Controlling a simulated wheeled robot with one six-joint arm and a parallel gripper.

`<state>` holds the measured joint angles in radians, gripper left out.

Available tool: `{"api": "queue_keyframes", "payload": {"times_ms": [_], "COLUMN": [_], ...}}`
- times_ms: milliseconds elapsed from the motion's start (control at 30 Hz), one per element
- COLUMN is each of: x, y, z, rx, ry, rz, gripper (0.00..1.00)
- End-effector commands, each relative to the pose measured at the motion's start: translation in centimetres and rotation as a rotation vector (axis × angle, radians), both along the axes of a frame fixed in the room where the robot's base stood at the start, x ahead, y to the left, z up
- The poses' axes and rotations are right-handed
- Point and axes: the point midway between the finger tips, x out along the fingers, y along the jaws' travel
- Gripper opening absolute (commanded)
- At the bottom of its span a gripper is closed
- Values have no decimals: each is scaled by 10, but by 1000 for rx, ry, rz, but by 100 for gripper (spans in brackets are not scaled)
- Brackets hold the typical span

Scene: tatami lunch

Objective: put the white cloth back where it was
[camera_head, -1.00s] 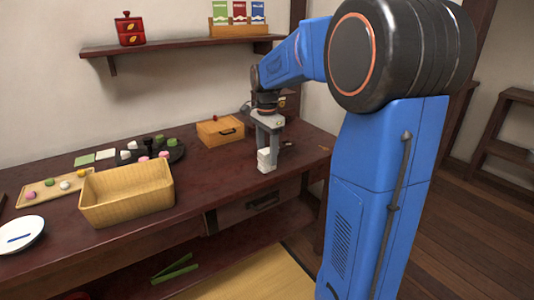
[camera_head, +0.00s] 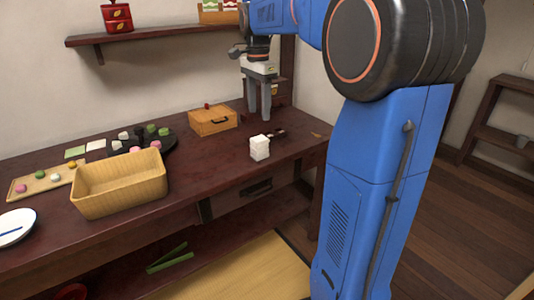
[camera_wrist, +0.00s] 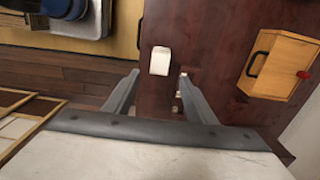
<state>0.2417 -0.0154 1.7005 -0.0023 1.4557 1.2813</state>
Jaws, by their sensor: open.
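The white cloth (camera_head: 260,147) is a small folded white block on the dark red table, near its right end. It also shows in the wrist view (camera_wrist: 160,61), beyond my fingertips. My gripper (camera_head: 260,116) is open and empty, raised above the table behind the cloth and apart from it. In the wrist view my gripper (camera_wrist: 158,80) has its two fingers spread wide, with bare table between them.
A wooden box with a handle (camera_head: 213,120) stands left of the cloth. A wooden basket (camera_head: 120,184), a sweets tray (camera_head: 42,183) and a white plate (camera_head: 17,226) are farther left. Small dark items (camera_head: 277,133) lie behind the cloth. A wall shelf (camera_head: 150,33) hangs above.

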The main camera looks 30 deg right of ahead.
Motion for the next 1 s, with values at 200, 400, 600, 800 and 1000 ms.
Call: {"api": "queue_keyframes", "payload": {"times_ms": [200,400,600,800,1000], "x": [-26,-81,-138,-194,-246], "y": [17,50,77,99,116], "z": [-1,-12,-33,-64,-103], "rx": [-9,-39,-86,-147,-221], "ry": [-32,-101,-168,-230,-284], "rz": [117,391,676,958,1231], "gripper": [51,51,51,51,51]}}
